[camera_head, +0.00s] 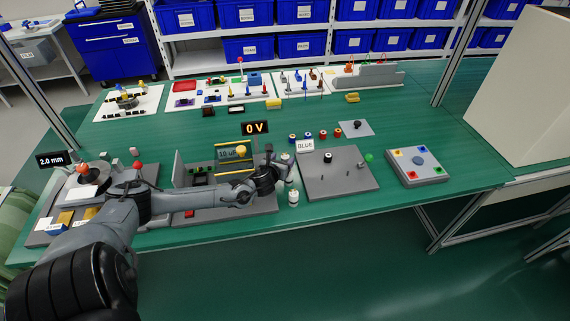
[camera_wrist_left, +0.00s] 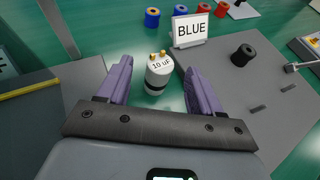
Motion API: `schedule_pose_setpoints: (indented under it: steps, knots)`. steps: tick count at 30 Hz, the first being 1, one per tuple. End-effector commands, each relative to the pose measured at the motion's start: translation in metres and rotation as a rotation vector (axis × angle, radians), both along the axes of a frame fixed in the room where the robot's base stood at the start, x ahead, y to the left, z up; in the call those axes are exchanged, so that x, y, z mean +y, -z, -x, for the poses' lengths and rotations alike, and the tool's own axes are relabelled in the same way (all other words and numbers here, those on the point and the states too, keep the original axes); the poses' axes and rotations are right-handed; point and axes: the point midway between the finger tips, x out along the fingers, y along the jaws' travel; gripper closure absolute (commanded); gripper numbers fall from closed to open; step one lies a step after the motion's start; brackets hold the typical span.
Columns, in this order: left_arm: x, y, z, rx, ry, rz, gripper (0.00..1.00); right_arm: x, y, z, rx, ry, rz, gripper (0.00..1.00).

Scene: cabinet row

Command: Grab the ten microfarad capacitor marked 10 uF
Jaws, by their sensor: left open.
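The capacitor (camera_wrist_left: 158,77) marked 10 uF is a white cylinder with a dark band and two gold terminals on top. It stands upright on the green table in the left wrist view. My left gripper (camera_wrist_left: 160,75) is open, with one purple finger on each side of the capacitor and visible gaps between. In the head view my left gripper (camera_head: 284,171) is between the two grey boards, and the capacitor there is largely hidden by it. My right gripper is not in view.
A BLUE sign (camera_head: 305,146) stands just beyond the capacitor, near coloured spools. A grey board (camera_head: 340,182) with a black knob lies to the right. Another white cylinder (camera_head: 293,198) stands nearer me. The 0 V meter (camera_head: 233,152) is to the left.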

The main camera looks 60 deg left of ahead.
Motion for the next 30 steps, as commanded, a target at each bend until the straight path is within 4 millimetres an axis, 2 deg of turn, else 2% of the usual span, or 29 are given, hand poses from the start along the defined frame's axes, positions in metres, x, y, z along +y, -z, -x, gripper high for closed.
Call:
schedule_pose_setpoints:
  steps: [4, 13, 25, 30]
  knots:
    - [0.0076, 0.0060, -0.0107, -0.002, -0.001, 0.001, 0.35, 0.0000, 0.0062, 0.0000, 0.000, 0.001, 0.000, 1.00]
    - [0.0094, 0.0065, -0.0129, 0.000, 0.001, 0.000, 0.35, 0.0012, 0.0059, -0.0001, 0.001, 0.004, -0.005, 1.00]
    - [0.0093, 0.0065, -0.0126, 0.000, 0.001, 0.000, 0.96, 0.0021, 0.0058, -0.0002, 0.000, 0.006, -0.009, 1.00]
    - [0.0094, 0.0062, -0.0127, 0.000, 0.001, 0.000, 0.96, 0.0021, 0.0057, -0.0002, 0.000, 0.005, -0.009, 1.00]
